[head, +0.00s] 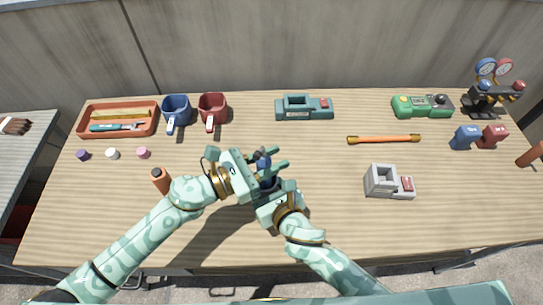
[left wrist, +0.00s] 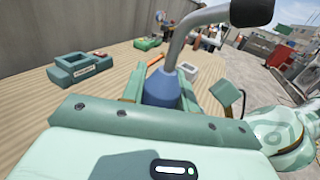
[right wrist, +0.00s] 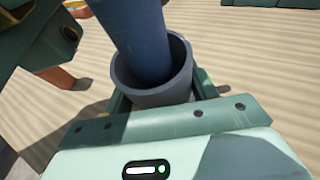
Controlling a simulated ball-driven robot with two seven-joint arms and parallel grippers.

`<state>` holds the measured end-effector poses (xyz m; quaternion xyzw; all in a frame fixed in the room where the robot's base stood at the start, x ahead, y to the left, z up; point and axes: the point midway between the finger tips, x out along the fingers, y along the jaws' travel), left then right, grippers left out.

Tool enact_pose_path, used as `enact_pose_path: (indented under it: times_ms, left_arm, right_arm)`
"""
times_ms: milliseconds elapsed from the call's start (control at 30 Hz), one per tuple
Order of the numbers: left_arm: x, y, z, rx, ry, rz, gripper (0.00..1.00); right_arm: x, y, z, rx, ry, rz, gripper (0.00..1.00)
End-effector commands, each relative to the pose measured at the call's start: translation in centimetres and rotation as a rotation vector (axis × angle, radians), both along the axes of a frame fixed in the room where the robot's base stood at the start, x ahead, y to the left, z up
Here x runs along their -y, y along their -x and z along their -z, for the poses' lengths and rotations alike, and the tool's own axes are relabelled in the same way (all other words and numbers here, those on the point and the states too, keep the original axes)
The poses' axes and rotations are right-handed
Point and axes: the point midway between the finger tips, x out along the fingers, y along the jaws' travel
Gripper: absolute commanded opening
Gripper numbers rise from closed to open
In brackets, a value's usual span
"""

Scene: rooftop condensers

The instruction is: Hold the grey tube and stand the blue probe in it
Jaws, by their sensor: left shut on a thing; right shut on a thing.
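The blue probe (right wrist: 135,35) has a thick blue body; the left wrist view shows its blue shoulder (left wrist: 161,88) and a bent grey stem on top. My left gripper (head: 272,160) is shut on the probe. The grey tube (right wrist: 150,98) is a dark open cylinder, and my right gripper (head: 268,190) is shut on it, just below the left gripper. In the right wrist view the probe's lower end lies within the tube's mouth, a little tilted. How deep it sits is hidden.
Behind stand an orange tray (head: 150,128), a blue mug (head: 175,108), a red mug (head: 212,108) and a teal holder (head: 280,108). To the right are an orange-handled bar (head: 385,139) and a grey holder (head: 378,190). An orange cylinder (head: 160,180) stands beside my left arm.

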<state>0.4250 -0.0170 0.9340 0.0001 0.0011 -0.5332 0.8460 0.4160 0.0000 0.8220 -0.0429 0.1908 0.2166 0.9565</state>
Motion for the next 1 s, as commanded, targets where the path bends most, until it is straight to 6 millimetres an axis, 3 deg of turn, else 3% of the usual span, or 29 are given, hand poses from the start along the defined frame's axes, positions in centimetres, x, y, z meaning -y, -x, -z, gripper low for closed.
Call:
enact_pose_path:
  times_ms: [400,433,500,533,833,1000]
  left_arm:
    - [0.0,0.0,0.3,0.0,0.001,0.0,0.01]
    - [0.0,0.0,0.3,0.0,0.001,0.0,0.32]
    - [0.0,0.0,0.3,0.0,0.001,0.0,0.52]
    - [0.0,0.0,0.3,0.0,0.001,0.0,0.55]
    - [-0.2,0.1,0.4,0.0,-0.001,0.0,0.55]
    - [-2.3,1.0,0.5,-0.003,-0.003,-0.002,0.55]
  right_arm:
    - [0.0,0.0,0.0,0.0,0.0,0.0,0.33]
    - [0.0,0.0,0.0,0.0,0.0,0.0,0.33]
    - [0.0,0.0,0.0,0.0,0.0,0.0,0.33]
    - [0.0,0.0,0.0,0.0,0.0,0.0,0.33]
    - [0.0,0.0,0.0,0.0,0.0,0.0,0.33]
    - [0.0,0.0,0.0,0.0,0.0,0.0,0.33]
